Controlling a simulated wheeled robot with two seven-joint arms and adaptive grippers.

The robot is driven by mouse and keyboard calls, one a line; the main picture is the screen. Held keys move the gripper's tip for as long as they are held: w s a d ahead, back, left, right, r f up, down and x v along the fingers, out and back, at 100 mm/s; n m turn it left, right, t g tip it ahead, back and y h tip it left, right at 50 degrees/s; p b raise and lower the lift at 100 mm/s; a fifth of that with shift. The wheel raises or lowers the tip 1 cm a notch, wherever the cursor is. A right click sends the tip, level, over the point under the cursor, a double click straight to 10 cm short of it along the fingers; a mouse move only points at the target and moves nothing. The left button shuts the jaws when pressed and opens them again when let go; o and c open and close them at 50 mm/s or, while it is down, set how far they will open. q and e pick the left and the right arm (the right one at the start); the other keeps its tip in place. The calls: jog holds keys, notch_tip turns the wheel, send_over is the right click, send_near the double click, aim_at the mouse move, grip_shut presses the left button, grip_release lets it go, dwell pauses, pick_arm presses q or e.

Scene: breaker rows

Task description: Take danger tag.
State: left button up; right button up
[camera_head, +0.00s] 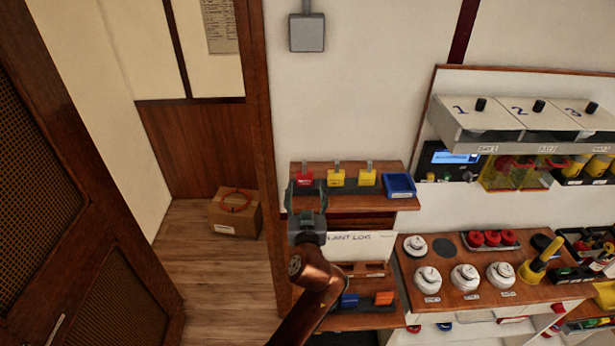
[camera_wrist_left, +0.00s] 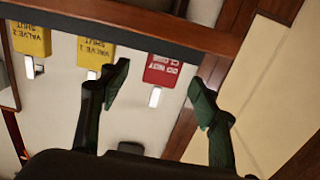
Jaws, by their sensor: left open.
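The red danger tag (camera_head: 305,179) hangs at the left end of a small wooden shelf, beside two yellow tags. In the left wrist view the red tag (camera_wrist_left: 163,71) appears upside down, with white lettering reading "DO NOT CLOSE" and a pale tab. My left gripper (camera_head: 306,192) is open in front of it, its two fingers on either side of the tag in the picture. In the left wrist view the open fingers (camera_wrist_left: 158,84) frame the tag, with nothing held between them. Whether either finger touches it cannot be told. My right gripper is not in view.
Yellow tags (camera_head: 337,178) and (camera_head: 367,178) hang right of the red tag, with a blue bin (camera_head: 399,185) beyond. The wooden shelf (camera_head: 345,203) is close to the gripper.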

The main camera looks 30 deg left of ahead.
aim_at(305, 180)
pick_arm(q)
jog(key=p+x, duration=0.1)
jog(key=x, duration=0.2)
jog(key=shift+w+a+r, duration=0.15)
jog(key=shift+a, duration=0.2)
jog(key=shift+p+x, duration=0.3)
jog(key=shift+x, duration=0.6)
jog(key=shift+d, duration=0.1)
jog(key=c, duration=1.1)
jog(key=shift+c, duration=0.9)
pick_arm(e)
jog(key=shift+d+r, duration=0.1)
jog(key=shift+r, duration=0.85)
